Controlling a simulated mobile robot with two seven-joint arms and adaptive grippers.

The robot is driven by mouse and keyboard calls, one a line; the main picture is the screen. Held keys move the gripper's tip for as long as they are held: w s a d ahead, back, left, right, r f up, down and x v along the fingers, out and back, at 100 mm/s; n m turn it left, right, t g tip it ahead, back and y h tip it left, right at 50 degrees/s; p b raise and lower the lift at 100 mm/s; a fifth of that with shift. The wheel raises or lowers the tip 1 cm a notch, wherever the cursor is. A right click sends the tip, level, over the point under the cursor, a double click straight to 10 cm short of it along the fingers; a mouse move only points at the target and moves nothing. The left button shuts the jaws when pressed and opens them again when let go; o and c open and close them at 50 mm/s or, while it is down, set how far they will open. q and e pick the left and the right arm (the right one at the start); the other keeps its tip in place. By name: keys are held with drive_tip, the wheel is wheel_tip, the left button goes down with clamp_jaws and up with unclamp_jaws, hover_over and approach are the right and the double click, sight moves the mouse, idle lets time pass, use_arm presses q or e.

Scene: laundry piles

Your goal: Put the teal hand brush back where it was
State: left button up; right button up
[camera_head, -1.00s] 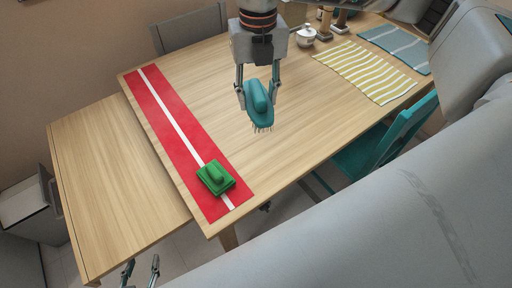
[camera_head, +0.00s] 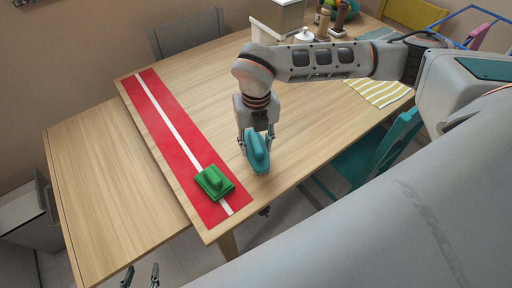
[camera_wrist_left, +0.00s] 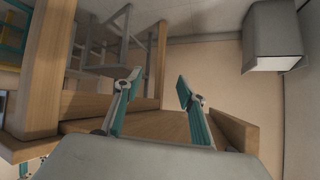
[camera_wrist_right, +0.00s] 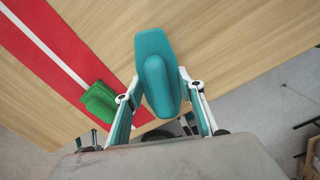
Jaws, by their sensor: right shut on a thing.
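The teal hand brush (camera_head: 257,152) is held between the fingers of my right gripper (camera_head: 257,138), close to the wooden table's front edge. In the right wrist view the brush (camera_wrist_right: 155,72) sits between the two fingertips, handle toward the camera. Whether its bristles touch the table cannot be told. A green brush-like block (camera_head: 213,182) lies on the near end of the red runner with a white stripe (camera_head: 168,127), left of my right gripper. My left gripper (camera_head: 140,275) is open and empty, low at the bottom edge, below the table; it also shows in the left wrist view (camera_wrist_left: 155,88).
The table (camera_head: 215,90) has clear wood between the runner and the brush. A lower wooden surface (camera_head: 110,190) adjoins it on the left. A yellow striped mat (camera_head: 378,92), a white pot and jars stand at the back right. A teal chair (camera_head: 375,150) is at the right side.

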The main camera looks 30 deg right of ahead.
sight(256, 141)
drive_tip(key=shift+f, duration=0.85)
drive_tip(key=shift+f, duration=0.15)
drive_tip(key=o, duration=1.1)
drive_tip(key=shift+c, duration=0.2)
wheel_tip(256, 141, up, 12)
drive_tip(key=shift+f, duration=0.2)
drive_tip(key=shift+r, duration=0.4)
